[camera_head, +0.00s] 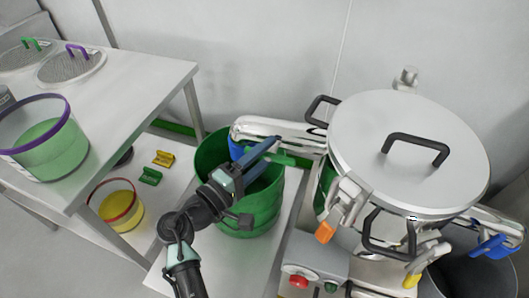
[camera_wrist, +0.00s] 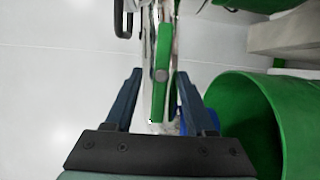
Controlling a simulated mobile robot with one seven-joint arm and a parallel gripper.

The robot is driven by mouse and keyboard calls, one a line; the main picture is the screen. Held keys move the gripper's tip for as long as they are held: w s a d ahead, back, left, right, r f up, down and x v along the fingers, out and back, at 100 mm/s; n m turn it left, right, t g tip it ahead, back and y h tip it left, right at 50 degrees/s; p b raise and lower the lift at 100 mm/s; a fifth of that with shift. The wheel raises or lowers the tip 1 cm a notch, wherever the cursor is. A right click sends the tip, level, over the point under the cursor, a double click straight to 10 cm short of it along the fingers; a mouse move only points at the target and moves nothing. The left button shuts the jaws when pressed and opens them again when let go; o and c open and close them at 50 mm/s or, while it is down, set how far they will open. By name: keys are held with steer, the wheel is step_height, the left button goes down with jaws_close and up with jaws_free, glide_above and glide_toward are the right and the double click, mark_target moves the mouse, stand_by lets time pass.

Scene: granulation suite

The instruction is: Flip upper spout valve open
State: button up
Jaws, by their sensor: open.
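The left spout (camera_head: 285,127) is a shiny metal pipe at the left of the big lidded vessel (camera_head: 400,150), ending in a blue part (camera_head: 237,149). A green valve lever (camera_wrist: 161,70) shows in the wrist view, upright in the picture against the spout. It also shows partly in the head view (camera_head: 292,160), just beyond my fingers. My gripper (camera_wrist: 160,78) is open, with one dark blue finger on each side of the lever in the picture. Contact cannot be told. In the head view my gripper (camera_head: 276,146) is just below the spout.
A green bucket (camera_head: 262,212) stands under the spout and my gripper. A control box (camera_head: 316,265) with red and green buttons stands to the right. A table (camera_head: 130,85) with sieves and a tub is at left. Another spout with a blue lever (camera_head: 490,245) is at far right.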

steer(key=v, duration=1.3)
steer(key=w+d+r+m+t+y, duration=0.25)
steer(key=w+r+y, duration=0.2)
steer(key=r, duration=0.65)
steer(key=w+d+r+m+t+y, duration=0.1)
steer(key=w+d+r+m+y, duration=0.2)
steer(key=w+r, duration=0.5)
steer(key=s+d+r+m+t+y, duration=0.2)
steer(key=s+r+t, duration=0.45)
steer(key=r, duration=0.85)
steer(key=s+d+r+m+t+y, duration=0.25)
steer(key=s+r, duration=0.75)
steer(key=r, duration=0.5)
step_height(320, 180, up, 16)
steer(key=t+p, duration=0.1)
steer(key=p, duration=1.5)
steer(key=shift+s+a, duration=0.25)
steer(key=shift+s, duration=0.25)
